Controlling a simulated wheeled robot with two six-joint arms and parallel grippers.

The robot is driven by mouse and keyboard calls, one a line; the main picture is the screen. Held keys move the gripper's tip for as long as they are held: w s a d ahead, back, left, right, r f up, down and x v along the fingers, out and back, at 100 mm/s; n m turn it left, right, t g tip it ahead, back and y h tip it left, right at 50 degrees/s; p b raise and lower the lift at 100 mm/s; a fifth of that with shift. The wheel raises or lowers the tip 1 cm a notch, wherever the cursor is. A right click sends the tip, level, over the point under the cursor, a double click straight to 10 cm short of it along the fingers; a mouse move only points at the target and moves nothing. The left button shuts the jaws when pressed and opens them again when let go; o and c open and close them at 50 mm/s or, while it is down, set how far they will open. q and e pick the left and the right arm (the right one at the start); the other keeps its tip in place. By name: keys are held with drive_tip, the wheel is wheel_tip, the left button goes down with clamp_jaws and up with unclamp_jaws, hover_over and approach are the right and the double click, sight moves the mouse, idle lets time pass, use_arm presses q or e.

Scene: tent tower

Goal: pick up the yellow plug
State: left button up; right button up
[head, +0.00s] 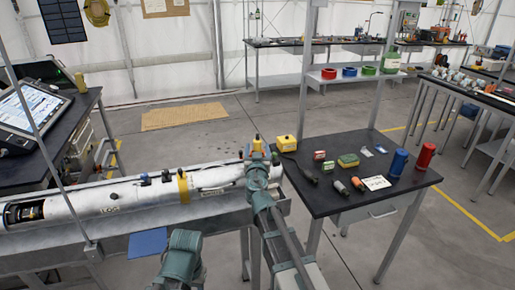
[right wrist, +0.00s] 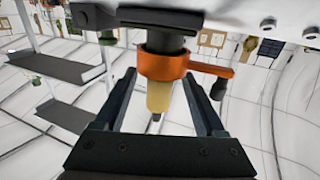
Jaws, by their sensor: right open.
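The yellow plug (head: 256,145) stands up from the right end of the white cylinder (head: 130,195) in the head view, partly hidden by my right gripper (head: 258,158). In the right wrist view the plug's pale yellow body (right wrist: 159,97) sits in an orange collar (right wrist: 163,65) with a side lever, under the white surface at the top of the picture. My right gripper (right wrist: 160,88) is open there, with one dark finger on each side of the plug. Gaps show between the fingers and the plug. My left gripper does not show.
Grey posts rise nearby. Open floor lies behind.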

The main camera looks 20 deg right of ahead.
sight(258, 143)
drive_tip(key=x, duration=0.3)
drive_tip(key=shift+w+d, duration=0.1)
drive_tip(key=shift+w, duration=0.2)
drive_tip(key=shift+s, duration=0.1)
clamp_jaws()
